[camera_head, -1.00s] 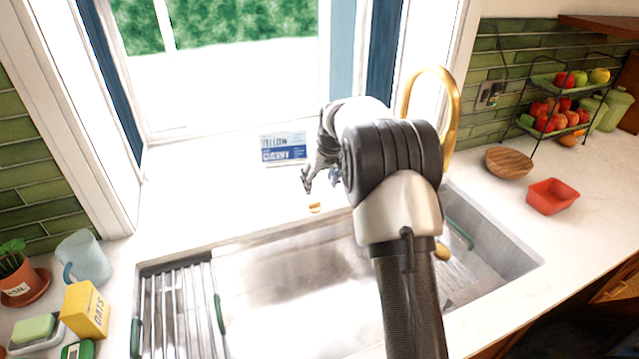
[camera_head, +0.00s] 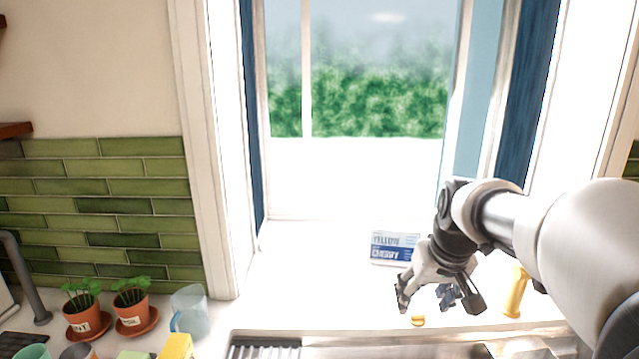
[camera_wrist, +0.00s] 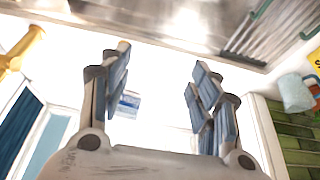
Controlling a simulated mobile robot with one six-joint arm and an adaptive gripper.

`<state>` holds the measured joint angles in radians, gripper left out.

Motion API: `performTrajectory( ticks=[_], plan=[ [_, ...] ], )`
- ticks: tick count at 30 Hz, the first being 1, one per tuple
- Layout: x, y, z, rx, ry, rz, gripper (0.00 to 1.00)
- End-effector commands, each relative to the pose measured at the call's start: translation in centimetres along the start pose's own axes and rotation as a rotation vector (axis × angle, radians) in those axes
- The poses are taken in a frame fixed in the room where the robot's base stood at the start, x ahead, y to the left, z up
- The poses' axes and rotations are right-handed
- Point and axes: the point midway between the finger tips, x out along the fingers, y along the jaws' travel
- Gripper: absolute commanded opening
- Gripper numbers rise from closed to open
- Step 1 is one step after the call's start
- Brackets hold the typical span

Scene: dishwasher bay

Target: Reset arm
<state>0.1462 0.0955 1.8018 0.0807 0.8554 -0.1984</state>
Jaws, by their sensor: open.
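My gripper (camera_head: 424,300) is open and empty, above the white counter between the window and the sink. In the wrist view its two padded fingers (camera_wrist: 160,75) stand wide apart with nothing between them. A small yellow-orange object (camera_head: 417,320) lies on the counter just below the fingers in the head view. A blue and white card (camera_head: 396,247) with printed words stands behind the gripper by the window; it also shows in the wrist view (camera_wrist: 129,104). My arm reaches in from the right.
The sink (camera_head: 440,352) lies along the bottom with a drying rack (camera_head: 262,350) at its left. A gold faucet (camera_head: 516,292) is right of the gripper. A glass pitcher (camera_head: 188,309), potted plants (camera_head: 131,306) and a yellow box (camera_head: 177,346) stand at left.

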Motion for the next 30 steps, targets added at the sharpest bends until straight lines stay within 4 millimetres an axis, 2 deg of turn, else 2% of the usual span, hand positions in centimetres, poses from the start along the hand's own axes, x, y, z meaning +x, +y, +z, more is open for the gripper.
performTrajectory(
  ticks=[1, 3, 9, 15, 18, 21, 24, 30],
  plan=[
    [-1.6, -0.8, 1.7, -0.002, 0.005, 0.000, 0.57],
    [-3.3, -1.7, 4.2, -0.002, 0.006, 0.001, 0.57],
    [-6.8, -3.9, 11.9, 0.001, 0.009, 0.002, 0.57],
    [-8.2, -5.2, 19.8, 0.006, 0.013, 0.004, 0.57],
    [-8.1, -5.6, 22.8, 0.008, 0.014, 0.005, 0.57],
    [-7.9, -5.7, 24.9, 0.009, 0.014, 0.007, 0.57],
    [-7.7, -5.8, 26.0, 0.011, 0.014, 0.007, 0.57],
    [-7.7, -5.8, 26.3, 0.012, 0.014, 0.008, 0.57]
  ],
)
